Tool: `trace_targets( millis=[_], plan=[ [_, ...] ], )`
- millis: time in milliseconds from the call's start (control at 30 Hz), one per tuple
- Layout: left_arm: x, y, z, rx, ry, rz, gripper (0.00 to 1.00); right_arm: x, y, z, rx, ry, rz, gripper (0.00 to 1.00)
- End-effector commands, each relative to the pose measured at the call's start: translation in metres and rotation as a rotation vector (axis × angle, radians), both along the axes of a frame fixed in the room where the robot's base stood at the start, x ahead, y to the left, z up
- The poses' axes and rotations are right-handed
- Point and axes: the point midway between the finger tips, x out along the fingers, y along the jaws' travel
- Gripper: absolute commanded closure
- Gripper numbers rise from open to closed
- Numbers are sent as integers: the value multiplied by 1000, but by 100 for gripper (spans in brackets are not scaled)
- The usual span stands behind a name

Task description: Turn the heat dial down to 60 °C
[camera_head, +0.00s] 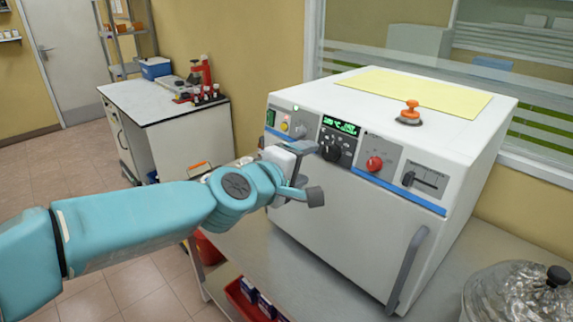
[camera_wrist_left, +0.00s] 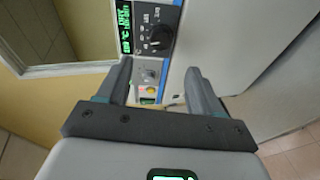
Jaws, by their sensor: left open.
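The heat dial (camera_head: 331,151) is a black round knob with pale marks around it, on the front panel of a white oven (camera_head: 335,215). A green-lit display (camera_head: 341,126) sits just above it; its digits are too small to read surely. My left gripper (camera_head: 317,170) is open and empty in front of the panel, beside and slightly below the dial. In the left wrist view, the dial (camera_wrist_left: 157,38) lies beyond the gap between the open fingers (camera_wrist_left: 158,68), apart from both. My right gripper is not in view.
The panel also has a red knob (camera_head: 374,163), a slider (camera_head: 425,180) and small buttons. A door handle (camera_head: 407,270) sticks out below. A glass vessel (camera_head: 520,292) stands at lower right.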

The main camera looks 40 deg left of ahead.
Motion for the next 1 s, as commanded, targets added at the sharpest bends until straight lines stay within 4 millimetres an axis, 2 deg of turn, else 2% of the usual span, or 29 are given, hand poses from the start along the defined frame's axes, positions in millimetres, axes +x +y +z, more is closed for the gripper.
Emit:
trace_targets(
  millis=[100, 300, 433, 1000],
  plan=[
    [-27, -3, 11, 0, -1, 1, 34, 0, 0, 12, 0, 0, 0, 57],
    [-53, -7, 15, 1, 0, 2, 34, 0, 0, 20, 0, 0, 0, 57],
    [-59, -8, 15, 0, 0, 1, 34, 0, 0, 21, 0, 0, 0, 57],
    [-59, -8, 14, 0, 1, 1, 34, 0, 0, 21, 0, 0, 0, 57]
  ],
)
